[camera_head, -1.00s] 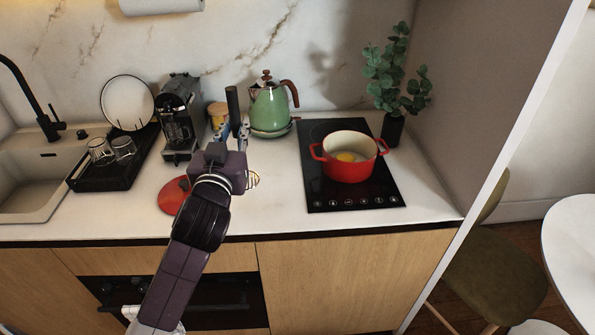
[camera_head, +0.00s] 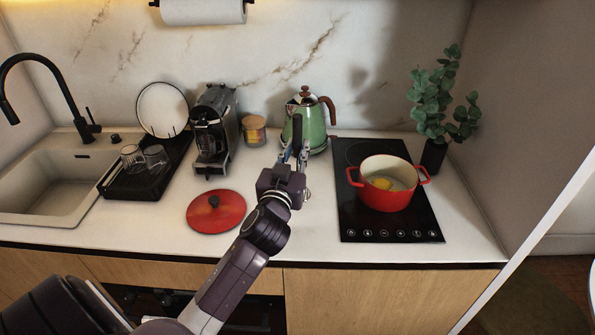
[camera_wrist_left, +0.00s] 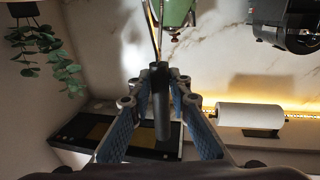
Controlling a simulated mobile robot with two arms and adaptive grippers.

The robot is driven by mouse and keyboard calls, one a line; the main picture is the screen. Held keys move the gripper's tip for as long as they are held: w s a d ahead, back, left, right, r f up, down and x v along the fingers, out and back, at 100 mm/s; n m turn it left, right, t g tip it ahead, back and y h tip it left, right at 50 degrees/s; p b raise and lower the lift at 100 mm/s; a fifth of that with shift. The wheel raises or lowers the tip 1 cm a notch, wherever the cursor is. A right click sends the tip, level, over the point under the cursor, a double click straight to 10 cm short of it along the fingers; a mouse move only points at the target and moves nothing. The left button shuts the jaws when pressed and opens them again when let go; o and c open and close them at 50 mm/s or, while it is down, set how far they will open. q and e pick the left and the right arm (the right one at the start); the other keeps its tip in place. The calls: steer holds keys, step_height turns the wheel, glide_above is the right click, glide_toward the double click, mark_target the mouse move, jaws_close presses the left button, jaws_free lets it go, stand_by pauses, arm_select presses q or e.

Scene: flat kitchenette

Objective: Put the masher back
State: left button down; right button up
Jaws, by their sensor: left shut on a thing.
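My left gripper (camera_head: 297,152) is shut on the masher's upright black handle (camera_head: 297,130), above the counter between the red lid and the hob. The masher's wire head (camera_head: 307,194) is mostly hidden behind the gripper in the head view. In the left wrist view, the handle (camera_wrist_left: 161,105) lies between the fingers of the gripper (camera_wrist_left: 160,75), and thin metal wires (camera_wrist_left: 154,35) run from it towards the green kettle. I cannot tell whether the masher touches the counter. My right gripper does not show.
The red pot (camera_head: 388,184), with yellow food inside, stands on the black hob (camera_head: 390,228). The green kettle (camera_head: 312,125) stands behind my gripper. The red lid (camera_head: 215,212) lies left of it. A jar (camera_head: 254,130), coffee machine (camera_head: 211,130) and drying tray (camera_head: 120,190) stand further left.

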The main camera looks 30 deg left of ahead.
arm_select(q)
step_height(320, 180, down, 2)
steer(key=shift+f, duration=0.1)
step_height(320, 180, down, 5)
steer(key=shift+r, duration=0.2)
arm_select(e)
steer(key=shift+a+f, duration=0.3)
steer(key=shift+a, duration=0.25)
arm_select(q)
steer(key=shift+b, duration=0.3)
steer(key=shift+f, duration=0.1)
steer(key=c, duration=1.8)
jaws_free()
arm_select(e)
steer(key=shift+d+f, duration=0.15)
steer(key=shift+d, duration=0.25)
